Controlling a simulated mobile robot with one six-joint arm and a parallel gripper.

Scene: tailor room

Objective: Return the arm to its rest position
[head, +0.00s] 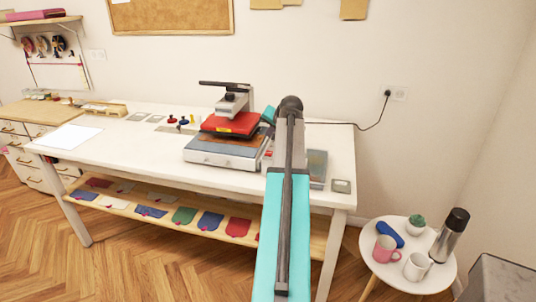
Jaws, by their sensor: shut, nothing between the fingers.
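My arm rises from the bottom of the head view as a long teal and dark grey link, with its elbow in front of the right part of the white table (130,163). A short teal piece of my arm shows just left of the elbow. My gripper cannot be made out; it seems hidden behind my own arm. A heat press (222,152) with a red upper plate and a grey base stands on the table, just left of my arm in the picture.
A round side table (385,275) at the right holds a pink mug (386,248), a white mug (416,266), a dark flask (452,235), a small plant (416,224) and a blue case (391,234). A lower shelf (170,222) carries several coloured fabric pieces. Wooden floor is clear at the left.

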